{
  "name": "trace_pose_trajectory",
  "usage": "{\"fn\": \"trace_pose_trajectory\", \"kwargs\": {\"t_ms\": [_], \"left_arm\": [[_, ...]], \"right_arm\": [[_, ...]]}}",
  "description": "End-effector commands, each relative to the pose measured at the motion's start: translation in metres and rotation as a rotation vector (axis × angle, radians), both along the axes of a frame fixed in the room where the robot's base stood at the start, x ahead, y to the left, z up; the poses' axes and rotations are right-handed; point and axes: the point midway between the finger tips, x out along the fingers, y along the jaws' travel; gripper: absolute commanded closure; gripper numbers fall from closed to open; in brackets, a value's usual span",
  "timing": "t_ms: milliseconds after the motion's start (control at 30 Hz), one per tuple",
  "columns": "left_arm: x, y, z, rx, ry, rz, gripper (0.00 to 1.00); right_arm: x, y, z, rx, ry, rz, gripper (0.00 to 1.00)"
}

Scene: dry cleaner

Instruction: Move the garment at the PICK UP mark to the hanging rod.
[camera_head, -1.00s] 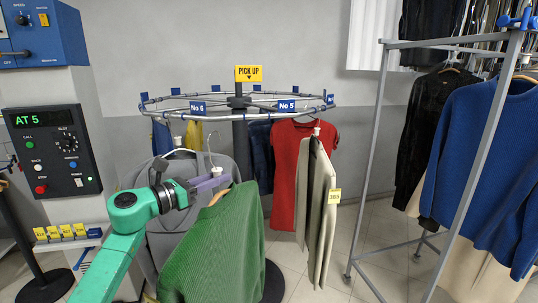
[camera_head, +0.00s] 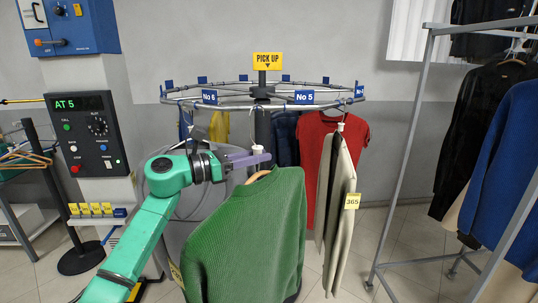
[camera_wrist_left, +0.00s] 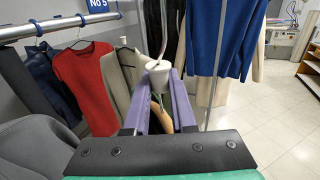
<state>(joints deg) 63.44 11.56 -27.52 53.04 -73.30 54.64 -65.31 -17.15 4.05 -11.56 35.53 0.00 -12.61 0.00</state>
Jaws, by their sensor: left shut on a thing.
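A green sweater (camera_head: 245,240) on a wooden hanger hangs from my left gripper (camera_head: 258,159) in the head view. The purple jaws are shut on the white collar of its hanger (camera_wrist_left: 158,75), which shows in the left wrist view. The sweater hangs clear of the round carousel (camera_head: 262,104), in front of it. The yellow PICK UP sign (camera_head: 267,59) stands above the carousel's middle. A grey metal rack with a hanging rod (camera_head: 480,28) is at the right. My right gripper is not in view.
A beige garment with a yellow 365 tag (camera_head: 351,201) and a red shirt (camera_head: 314,165) hang at the carousel. Black (camera_head: 478,140) and blue garments (camera_head: 497,170) hang on the rack. A control panel (camera_head: 92,133) is at the left. Pale floor shows between carousel and rack.

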Motion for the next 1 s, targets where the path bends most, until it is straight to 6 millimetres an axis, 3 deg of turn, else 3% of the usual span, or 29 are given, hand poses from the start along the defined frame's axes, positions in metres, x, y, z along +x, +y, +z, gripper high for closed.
{"fn": "trace_pose_trajectory", "kwargs": {"t_ms": [567, 1000], "left_arm": [[-0.076, 0.073, -0.002, 0.001, -0.005, 0.002, 1.00], [-0.133, 0.129, -0.003, 0.001, -0.004, 0.002, 1.00]], "right_arm": [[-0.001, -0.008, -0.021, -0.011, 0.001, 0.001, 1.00], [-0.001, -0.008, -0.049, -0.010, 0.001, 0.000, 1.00]]}}
